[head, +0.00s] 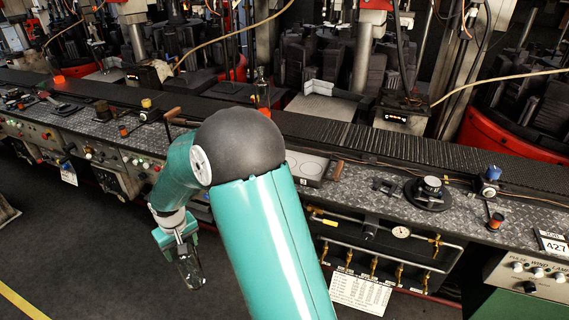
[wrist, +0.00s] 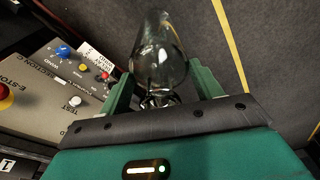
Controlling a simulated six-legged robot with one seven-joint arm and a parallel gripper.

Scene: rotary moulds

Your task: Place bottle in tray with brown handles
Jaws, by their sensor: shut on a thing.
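A clear glass bottle hangs from my gripper (head: 176,238) in the head view, low in front of the bench, above the dark floor. In the wrist view, my gripper (wrist: 162,92) is shut on the bottle (wrist: 159,50), with a green finger on each side. The bottle (head: 190,270) points downward in the head view. A tray (head: 308,167) with round outlines lies on the bench top, to the right of my arm's dark joint. A brown handle (head: 337,170) stands at its right end. My arm hides much of the tray's left part.
The bench front carries control panels (head: 90,150) and a gauge with brass valves (head: 400,232). A dark conveyor (head: 430,148) runs behind the bench top, with a glass bottle (head: 262,85) standing there. Knobs (head: 430,187) stand right of the tray. Open floor (head: 80,255) lies in front.

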